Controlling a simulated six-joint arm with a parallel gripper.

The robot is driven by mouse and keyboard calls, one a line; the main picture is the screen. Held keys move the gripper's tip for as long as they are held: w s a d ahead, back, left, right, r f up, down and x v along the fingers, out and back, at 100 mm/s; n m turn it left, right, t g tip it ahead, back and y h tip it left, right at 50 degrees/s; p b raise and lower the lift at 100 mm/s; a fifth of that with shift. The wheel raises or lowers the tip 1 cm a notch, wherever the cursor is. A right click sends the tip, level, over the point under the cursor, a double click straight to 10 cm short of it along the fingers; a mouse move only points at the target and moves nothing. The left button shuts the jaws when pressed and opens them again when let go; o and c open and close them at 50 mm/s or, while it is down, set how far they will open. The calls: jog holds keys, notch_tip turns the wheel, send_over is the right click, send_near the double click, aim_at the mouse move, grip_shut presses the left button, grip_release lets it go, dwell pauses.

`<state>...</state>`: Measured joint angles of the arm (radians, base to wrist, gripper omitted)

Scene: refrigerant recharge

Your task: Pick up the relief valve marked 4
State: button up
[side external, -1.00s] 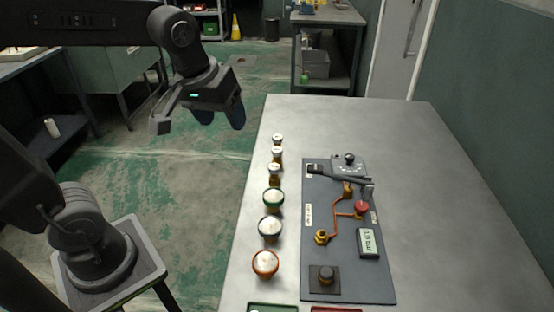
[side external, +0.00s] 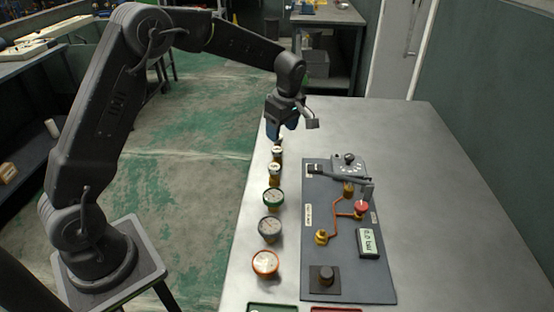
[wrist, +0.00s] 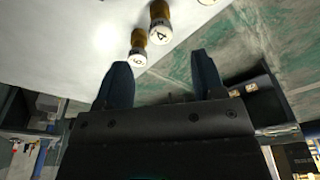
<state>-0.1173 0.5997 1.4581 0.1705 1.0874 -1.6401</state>
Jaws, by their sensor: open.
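The relief valve marked 4 (wrist: 160,28) has a brass body and a white cap with a black 4, in the wrist view. It is the middle one of three small valves in a row; in the side view it appears to be the middle one (side external: 277,153). Another valve (wrist: 138,50), its mark hard to read, stands beside it; in the side view the far valve is partly hidden by my gripper. My gripper (side external: 281,128) is open above the far end of the row. In the wrist view its blue fingers (wrist: 162,80) are apart, with nothing between them.
A third small valve (side external: 274,173) and gauges with green (side external: 273,198), grey (side external: 270,229) and orange (side external: 265,264) rims continue the row near the table's left edge. A dark panel (side external: 330,255) with fittings and a display stands right of them. The table's right side is clear.

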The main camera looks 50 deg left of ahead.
aim_at(277, 158)
jog(key=f, duration=0.3)
jog(key=a+f, duration=0.1)
jog(key=f, duration=0.3)
jog(key=a+f, duration=0.1)
jog(key=f, duration=0.3)
jog(key=shift+s+f, duration=0.15)
jog(key=shift+f, duration=0.1)
jog(key=shift+c, duration=0.3)
jog(key=c, duration=0.9)
